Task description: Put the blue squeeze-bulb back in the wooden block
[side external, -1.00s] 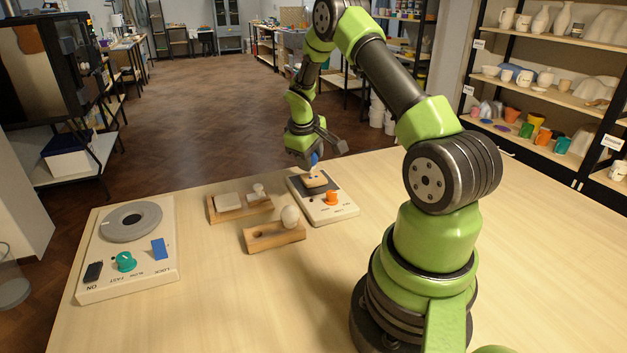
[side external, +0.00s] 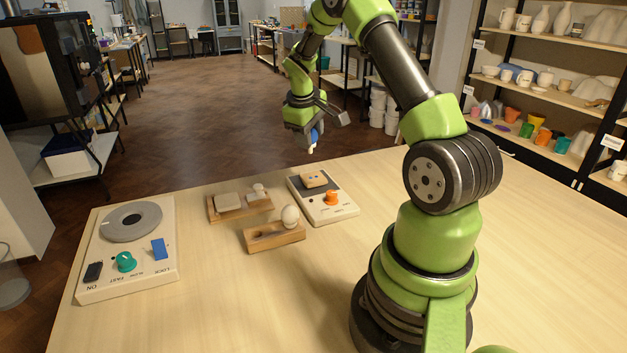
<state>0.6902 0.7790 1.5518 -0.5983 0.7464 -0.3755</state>
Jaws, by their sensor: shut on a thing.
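My gripper (side external: 318,122) is shut on the blue squeeze-bulb (side external: 315,137). It holds the bulb in the air with its pale tip pointing down, above and behind the device with the orange knob. The wooden block (side external: 262,244) lies on the table, nearer the camera and to the left. It has a long hollow in its top, and a white rounded bulb stands at its right end. The gripper is well apart from the block. The fingers partly cover the blue bulb.
A small tan tile (side external: 314,179) with blue dots lies on the orange-knobbed device (side external: 333,211). A wooden tray (side external: 238,213) with white pieces sits behind the block. A panel with a grey disc (side external: 131,222) stands at left. The table's front middle is clear.

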